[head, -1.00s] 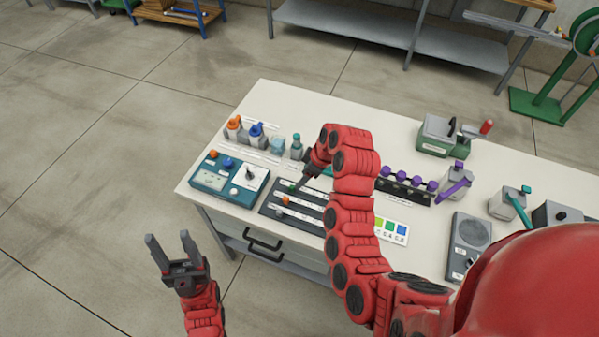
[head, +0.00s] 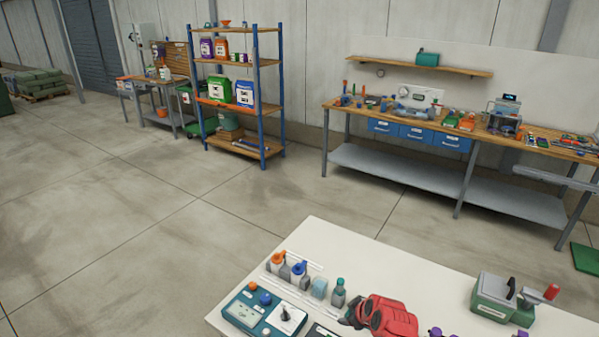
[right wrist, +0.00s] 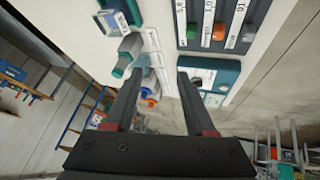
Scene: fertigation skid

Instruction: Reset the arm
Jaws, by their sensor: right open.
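My right gripper (right wrist: 158,80) is open and empty in the right wrist view, its two dark fingers spread apart over the white table. In the head view, the red wrist of my right arm shows at the bottom edge, above the table (head: 340,240); its fingers are mostly hidden there. A grey bottle with a teal cap (head: 339,292) stands close to it; a teal-capped bottle also shows beside the left finger in the right wrist view (right wrist: 127,55). The teal control box (head: 262,315) is left of the arm. My left gripper is out of view.
The slider panel (right wrist: 231,22) shows in the right wrist view. Orange-capped (head: 278,260) and blue-capped (head: 299,270) bottles stand at the table's left. A green device with a red handle (head: 495,298) stands right. Open floor separates the table from a shelf (head: 237,62) and workbench (head: 450,130).

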